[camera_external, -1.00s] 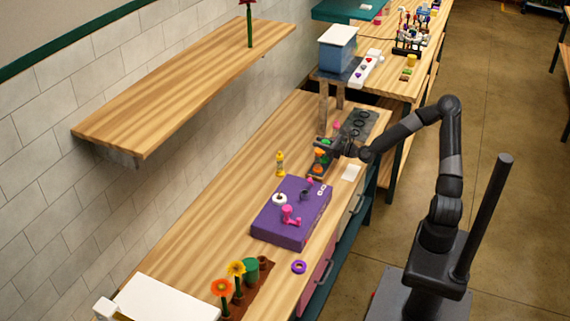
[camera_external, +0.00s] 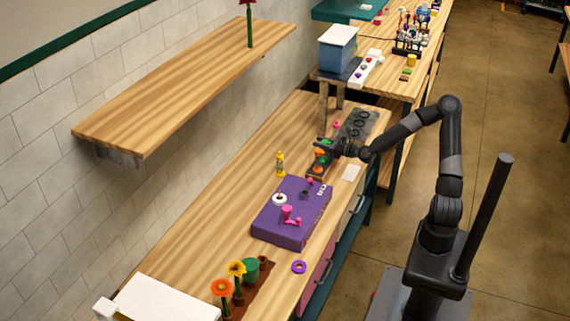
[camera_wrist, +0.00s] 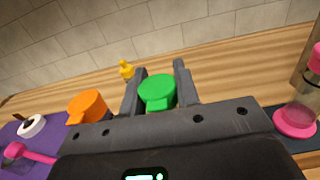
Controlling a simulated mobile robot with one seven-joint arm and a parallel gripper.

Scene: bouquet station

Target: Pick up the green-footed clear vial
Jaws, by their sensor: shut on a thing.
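My gripper (camera_wrist: 158,85) is shut on a green round piece (camera_wrist: 157,92), which sits between its two fingers in the wrist view. Only its green end shows clearly; I cannot make out a clear body, as the gripper hides what lies below. In the external view my gripper (camera_external: 333,148) is low over the row of coloured pieces on the bench, and the held piece is too small to tell apart. A clear vial with a pink foot (camera_wrist: 296,122) stands upright to the right in the wrist view, apart from the fingers.
An orange piece (camera_wrist: 88,106) is close to the left finger. A yellow figure (camera_external: 280,163) stands behind toward the wall. A purple box (camera_external: 290,213) with pink parts is nearer the camera. A dark tray (camera_external: 372,124) lies beyond my gripper.

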